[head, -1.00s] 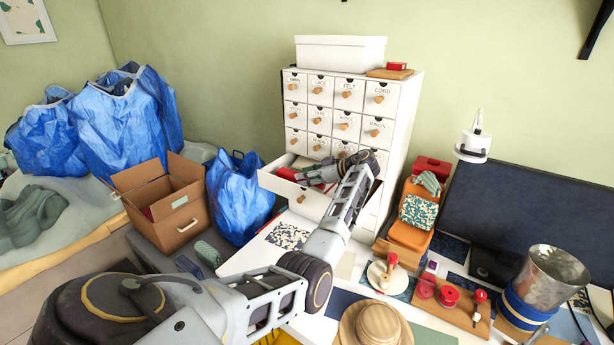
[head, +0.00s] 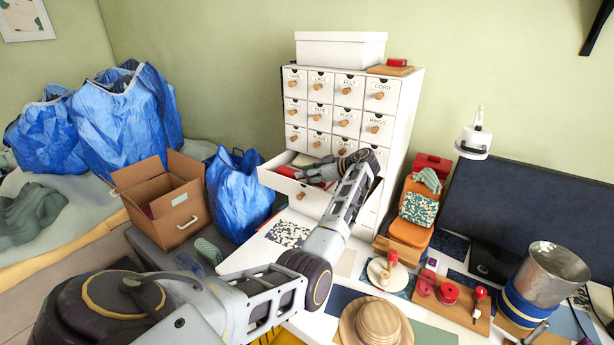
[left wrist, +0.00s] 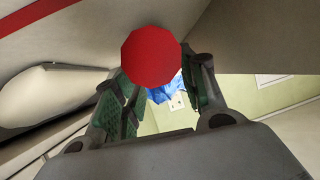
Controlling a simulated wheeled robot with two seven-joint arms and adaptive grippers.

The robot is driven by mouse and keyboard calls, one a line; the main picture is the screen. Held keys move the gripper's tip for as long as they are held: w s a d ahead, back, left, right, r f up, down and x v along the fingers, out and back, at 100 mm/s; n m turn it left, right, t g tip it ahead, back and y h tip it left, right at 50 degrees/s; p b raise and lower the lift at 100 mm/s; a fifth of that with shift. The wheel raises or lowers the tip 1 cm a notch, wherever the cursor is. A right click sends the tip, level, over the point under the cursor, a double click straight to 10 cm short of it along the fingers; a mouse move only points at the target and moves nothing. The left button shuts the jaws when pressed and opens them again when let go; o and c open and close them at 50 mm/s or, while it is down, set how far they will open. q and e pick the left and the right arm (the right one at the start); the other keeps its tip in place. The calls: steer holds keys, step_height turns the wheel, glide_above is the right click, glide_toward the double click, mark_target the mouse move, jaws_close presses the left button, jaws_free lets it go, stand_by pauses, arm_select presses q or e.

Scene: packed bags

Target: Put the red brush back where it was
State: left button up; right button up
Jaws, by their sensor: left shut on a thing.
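My left gripper (head: 312,173) reaches into the open white drawer (head: 281,184) of the small cabinet. In the left wrist view my left gripper (left wrist: 160,88) has its green-padded fingers on either side of a round red end, which I take to be the red brush (left wrist: 151,57). It is shut on it. The rest of the brush is hidden behind that end. In the head view only a little red shows by the fingers at the drawer. My right gripper is not in view.
The white cabinet (head: 399,130) has several labelled drawers with wooden knobs and a white box (head: 340,51) on top. A blue bag (head: 238,195) stands close left of the open drawer. A straw hat (head: 375,325) and red spools lie on the crowded desk.

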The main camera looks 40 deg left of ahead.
arm_select(q)
steer(key=shift+f, duration=0.3)
steer(key=o, duration=1.2)
steer(key=shift+r, duration=0.1)
steer(key=shift+r, duration=4.9)
steer(key=shift+f, duration=0.1)
